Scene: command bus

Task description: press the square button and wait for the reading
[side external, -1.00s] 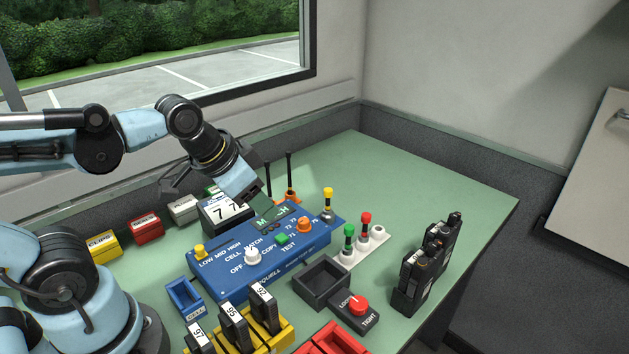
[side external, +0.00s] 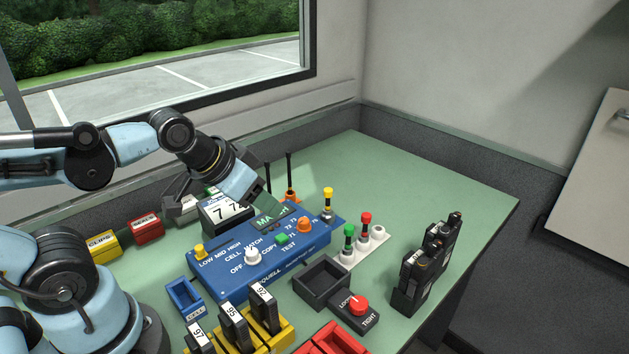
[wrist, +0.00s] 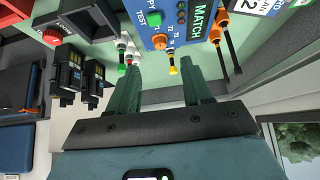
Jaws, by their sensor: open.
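The blue tester panel (side external: 215,283) lies on the green bench. Its square green button (side external: 282,239) sits by the word TEST and looks uncovered; it also shows in the wrist view (wrist: 155,17). The panel's display (side external: 264,220) is partly hidden by my gripper in the side view. In the wrist view the display (wrist: 201,17) reads MATCH in green. My gripper (side external: 266,204) is above the back of the panel, behind the button and apart from it. Its two green fingers (wrist: 160,62) are spread, with nothing between them.
On the panel are a white knob (side external: 252,256), a yellow knob (side external: 199,251) and an orange knob (side external: 304,225). Colored plugs stand on a white strip (side external: 362,255) to the right. A dark tray (side external: 322,292) and upright black packs (side external: 412,282) stand nearby. The bench's far right is clear.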

